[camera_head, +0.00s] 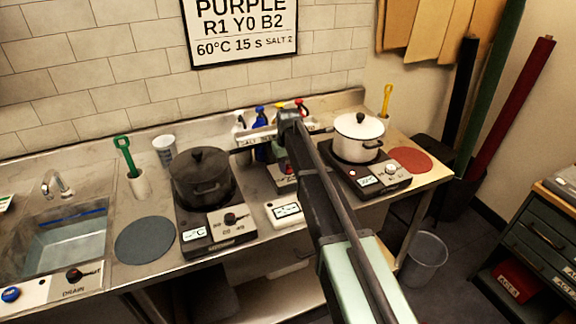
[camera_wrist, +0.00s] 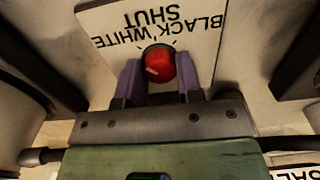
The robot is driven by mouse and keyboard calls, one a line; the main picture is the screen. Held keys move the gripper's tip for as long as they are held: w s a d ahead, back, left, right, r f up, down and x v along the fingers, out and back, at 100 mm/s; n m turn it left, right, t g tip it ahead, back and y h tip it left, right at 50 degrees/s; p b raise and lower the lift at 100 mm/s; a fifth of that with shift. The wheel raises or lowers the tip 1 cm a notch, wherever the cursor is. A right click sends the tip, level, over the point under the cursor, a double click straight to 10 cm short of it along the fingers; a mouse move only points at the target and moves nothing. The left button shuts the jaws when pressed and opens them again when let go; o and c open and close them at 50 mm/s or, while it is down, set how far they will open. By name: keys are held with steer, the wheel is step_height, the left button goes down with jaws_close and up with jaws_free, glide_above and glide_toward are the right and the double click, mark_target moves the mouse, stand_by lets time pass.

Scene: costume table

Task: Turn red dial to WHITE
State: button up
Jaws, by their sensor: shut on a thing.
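The red dial (camera_wrist: 159,66) is in the wrist view, on a pale panel (camera_wrist: 210,55). The panel's lettering is upside down there: WHITE is on the left, BLACK on the right, SHUT between them. A light mark shows on the dial's lower left face; which label it points to is not clear. My gripper (camera_wrist: 158,82) is shut on the dial, with one purple finger on each side. In the head view my arm hides most of the dial and gripper.
A black pot (camera_head: 202,178) on a burner stands left of my arm, a white pot (camera_head: 358,138) on a burner right. A white timer-like box (camera_head: 284,212) sits at the front edge. Coloured bottles (camera_head: 261,115) stand behind.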

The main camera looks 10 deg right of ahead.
mark_target(288, 167)
steer(key=o, duration=0.9)
steer(key=shift+o, duration=0.2)
step_height(288, 167, up, 11)
steer(key=p, duration=1)
steer(key=shift+f+p, duration=0.15)
steer(key=shift+p, duration=0.25)
steer(key=s+f+m+b, duration=0.2)
steer(key=s+f+b, duration=0.1)
steer(key=s, duration=2.9)
